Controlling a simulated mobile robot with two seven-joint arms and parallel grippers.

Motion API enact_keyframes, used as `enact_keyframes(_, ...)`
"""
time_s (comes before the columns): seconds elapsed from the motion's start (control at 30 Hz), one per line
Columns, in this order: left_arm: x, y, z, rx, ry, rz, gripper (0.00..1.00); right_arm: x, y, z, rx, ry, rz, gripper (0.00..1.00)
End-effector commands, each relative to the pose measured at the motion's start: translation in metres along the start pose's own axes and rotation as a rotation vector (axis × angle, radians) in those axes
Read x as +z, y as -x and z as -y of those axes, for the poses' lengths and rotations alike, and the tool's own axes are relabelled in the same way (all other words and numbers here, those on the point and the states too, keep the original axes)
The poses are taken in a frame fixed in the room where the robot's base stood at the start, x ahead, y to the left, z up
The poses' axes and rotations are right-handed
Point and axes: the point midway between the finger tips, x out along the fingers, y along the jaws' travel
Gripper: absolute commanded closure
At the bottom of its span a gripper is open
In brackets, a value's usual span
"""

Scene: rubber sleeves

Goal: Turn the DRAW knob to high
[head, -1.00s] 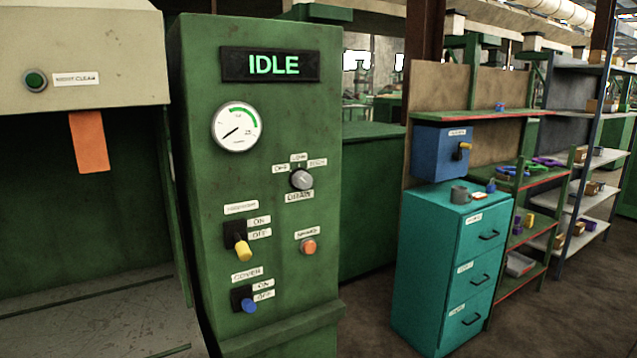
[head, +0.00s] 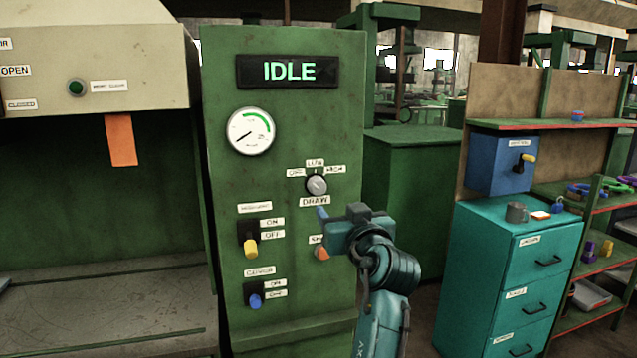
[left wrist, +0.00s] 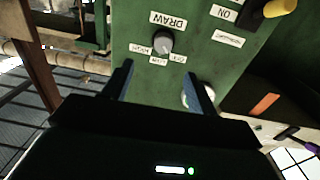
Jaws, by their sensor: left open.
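The DRAW knob (head: 316,185) is a round grey dial on the green panel (head: 225,170), with OFF, LOW and HIGH labels around its top. Its exact pointer setting is too small to read with certainty. In the left wrist view the panel appears upside down. The knob (left wrist: 163,42) shows there between and beyond the two spread fingers (left wrist: 160,82), with nothing between them. My right gripper is out of view.
The panel also carries an IDLE display (head: 288,71), a gauge (head: 250,131), a yellow-handled switch (head: 250,248), a blue-handled switch (head: 255,300) and the orange button (head: 321,253). A teal cabinet (head: 480,260) stands to the right. Dark floor lies between it and the panel.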

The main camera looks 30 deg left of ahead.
Motion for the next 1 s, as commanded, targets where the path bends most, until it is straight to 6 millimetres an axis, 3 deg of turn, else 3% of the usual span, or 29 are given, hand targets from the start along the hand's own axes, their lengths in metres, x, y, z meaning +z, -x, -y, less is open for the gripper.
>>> enact_keyframes(0.23,-0.007,-0.017,0.005,-0.039,-0.002,0.007,0.42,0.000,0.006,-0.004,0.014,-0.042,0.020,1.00)
enact_keyframes(0.7,-0.005,-0.109,0.009,-0.036,-0.002,0.007,0.42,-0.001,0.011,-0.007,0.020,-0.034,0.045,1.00)
enact_keyframes(1.0,-0.003,-0.129,0.009,-0.034,0.000,0.008,0.42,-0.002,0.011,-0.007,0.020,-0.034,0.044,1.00)
